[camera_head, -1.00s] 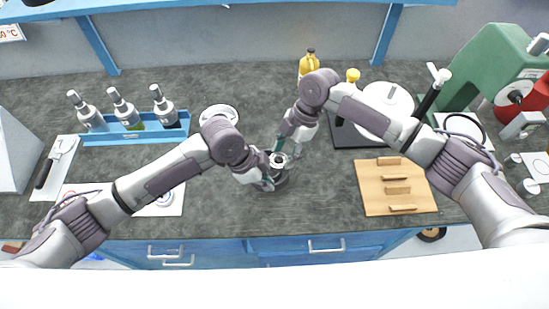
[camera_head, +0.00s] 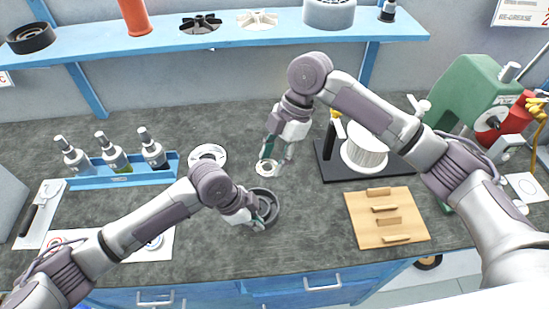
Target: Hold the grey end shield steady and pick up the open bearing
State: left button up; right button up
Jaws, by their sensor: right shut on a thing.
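The grey end shield (camera_head: 272,212) is a dark round housing with a hollow middle, on the dark bench top. My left gripper (camera_head: 258,219) is at its left rim and hides part of it. The view is too small to show whether its fingers are closed on the rim. My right gripper (camera_head: 272,160) is shut on the open bearing (camera_head: 267,169), a small pale ring with a hole. It holds the ring beyond the end shield, apart from it in the picture.
A blue rack (camera_head: 122,172) with bottles stands at the left, with a pale round part (camera_head: 208,155) beside it. A white spool (camera_head: 364,152) and a green machine (camera_head: 472,95) stand behind. A blue shelf (camera_head: 250,36) crosses the back.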

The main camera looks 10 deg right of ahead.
pick_arm(q)
jog(key=o, duration=0.5)
jog(key=v, duration=1.2)
